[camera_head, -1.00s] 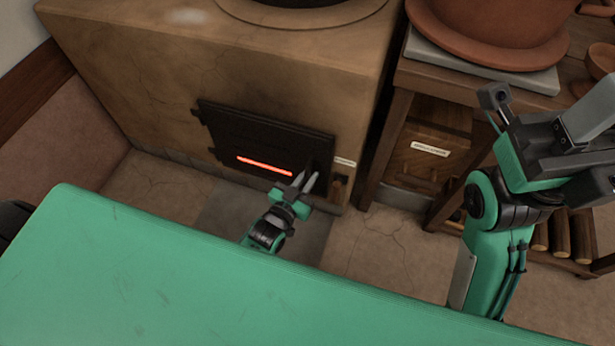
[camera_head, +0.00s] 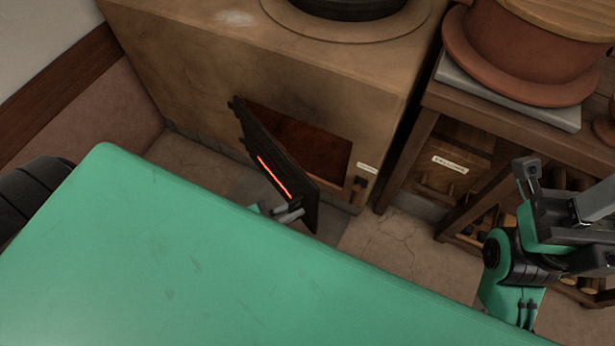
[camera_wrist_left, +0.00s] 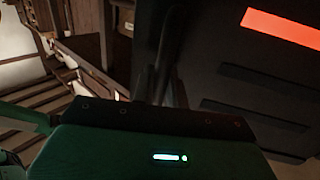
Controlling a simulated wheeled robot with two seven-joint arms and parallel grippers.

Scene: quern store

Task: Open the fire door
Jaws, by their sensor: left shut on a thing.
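The black fire door (camera_head: 272,160) with a glowing red slot stands swung outward from the clay stove, hinged on its left side. The stove's opening (camera_head: 306,140) behind it shows a dark reddish inside. My left gripper (camera_head: 290,213) is shut at the door's free edge, on its handle; the handle itself is mostly hidden. The left wrist view shows the door (camera_wrist_left: 262,75) filling the right side, with the dark gripper fingers (camera_wrist_left: 163,75) close beside it. My right gripper (camera_head: 527,172) is raised at the right, away from the door; its fingers are not clear.
The clay stove (camera_head: 190,75) fills the back. A wooden bench (camera_head: 490,103) with a large clay pot (camera_head: 510,60) and a labelled drawer (camera_head: 447,170) stands right of it. Tiled floor (camera_head: 385,245) lies open before the bench. My green body covers the lower left.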

